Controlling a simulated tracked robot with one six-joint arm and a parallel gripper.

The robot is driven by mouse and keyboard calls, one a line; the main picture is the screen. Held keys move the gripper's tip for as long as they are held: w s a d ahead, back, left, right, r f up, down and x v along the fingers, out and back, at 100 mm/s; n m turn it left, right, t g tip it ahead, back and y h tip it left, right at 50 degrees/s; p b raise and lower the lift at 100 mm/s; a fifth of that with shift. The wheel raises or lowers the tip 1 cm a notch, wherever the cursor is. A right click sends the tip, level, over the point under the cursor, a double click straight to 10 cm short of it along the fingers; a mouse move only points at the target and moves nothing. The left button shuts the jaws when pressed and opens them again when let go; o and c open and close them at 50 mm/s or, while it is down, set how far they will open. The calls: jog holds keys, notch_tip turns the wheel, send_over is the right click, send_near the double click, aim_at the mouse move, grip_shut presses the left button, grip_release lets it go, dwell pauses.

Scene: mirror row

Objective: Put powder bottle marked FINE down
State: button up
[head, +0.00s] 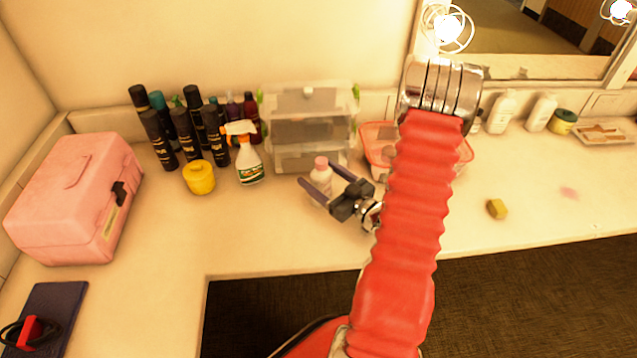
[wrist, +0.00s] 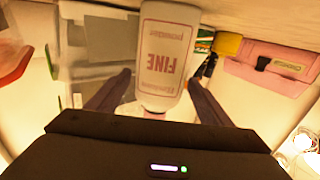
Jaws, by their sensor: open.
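The powder bottle marked FINE (head: 321,177) is white with a pink cap and stands upright on the counter, in front of the clear drawer box. In the wrist view the bottle (wrist: 168,45) appears upside down, with its FINE label facing the camera. My gripper (head: 318,174) is open, with one dark finger on each side of the bottle. In the wrist view my gripper (wrist: 160,79) shows gaps between its fingers and the bottle. The bottle's base is partly hidden behind the gripper in the head view.
A spray bottle (head: 245,158), yellow jar (head: 199,178) and several dark cans (head: 186,135) stand left. The clear drawer box (head: 308,130) is behind, a red-rimmed tub (head: 375,137) right. A yellow sponge (head: 497,208) lies farther right. The front counter is clear.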

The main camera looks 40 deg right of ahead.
jog(key=shift+d, duration=0.1)
dwell(0.3)
jog(key=shift+c, duration=0.6)
jog(key=shift+s, duration=0.1)
jog(key=c, duration=1.2)
